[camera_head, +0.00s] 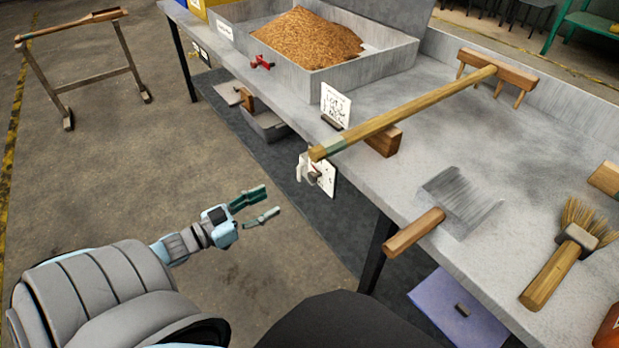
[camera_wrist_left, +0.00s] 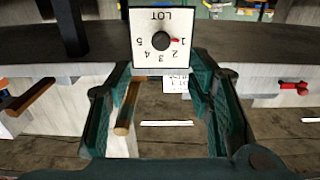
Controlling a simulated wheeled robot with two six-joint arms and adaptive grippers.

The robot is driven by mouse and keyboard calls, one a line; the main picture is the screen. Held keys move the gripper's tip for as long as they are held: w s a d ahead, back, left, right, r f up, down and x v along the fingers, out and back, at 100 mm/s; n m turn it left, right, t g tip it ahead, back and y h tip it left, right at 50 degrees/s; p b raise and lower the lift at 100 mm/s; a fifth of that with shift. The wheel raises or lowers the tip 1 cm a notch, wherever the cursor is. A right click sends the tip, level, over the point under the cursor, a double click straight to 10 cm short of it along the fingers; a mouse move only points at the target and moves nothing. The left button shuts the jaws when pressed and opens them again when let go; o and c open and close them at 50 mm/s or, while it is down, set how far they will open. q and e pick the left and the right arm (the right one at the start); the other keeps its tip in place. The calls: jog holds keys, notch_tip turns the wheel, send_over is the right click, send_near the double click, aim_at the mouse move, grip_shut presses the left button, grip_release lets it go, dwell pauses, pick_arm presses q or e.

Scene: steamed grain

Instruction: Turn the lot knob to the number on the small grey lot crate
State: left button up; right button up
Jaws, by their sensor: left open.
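The lot dial shows in the left wrist view as a white plate (camera_wrist_left: 141,56), upside down, lettered LOT with numbers 1 to 5. Its black knob (camera_wrist_left: 160,40) has a red mark beside the 1. In the head view the plate (camera_head: 326,178) is on the bench's front side, partly behind a rake handle's end. My left gripper (camera_head: 271,201) is open and empty, apart from the dial and left of it. A small grey crate (camera_head: 267,126) sits low under the bench; no number on it is readable here. My right gripper is out of view.
A wooden rake (camera_head: 420,103) lies on the bench, its handle end overhanging the edge by the dial. A scraper (camera_head: 462,200) also overhangs, and a brush (camera_head: 562,260) lies farther right. A card (camera_head: 336,106) stands near the grain tray (camera_head: 368,68).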

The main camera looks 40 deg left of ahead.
pick_arm(q)
jog(key=b, duration=0.4)
send_near(310, 179)
jog(key=w, duration=0.2)
jog(key=x, duration=0.2)
jog(key=b+x, duration=0.1)
jog(key=x, duration=0.1)
jog(key=b+x, duration=0.1)
jog(key=x, duration=0.1)
jog(key=shift+d, duration=0.4)
jog(key=shift+w+d, duration=0.2)
jog(key=shift+w, duration=0.45)
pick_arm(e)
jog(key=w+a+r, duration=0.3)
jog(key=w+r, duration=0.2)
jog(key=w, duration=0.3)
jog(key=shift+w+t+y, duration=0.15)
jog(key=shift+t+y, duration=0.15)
pick_arm(q)
grip_shut()
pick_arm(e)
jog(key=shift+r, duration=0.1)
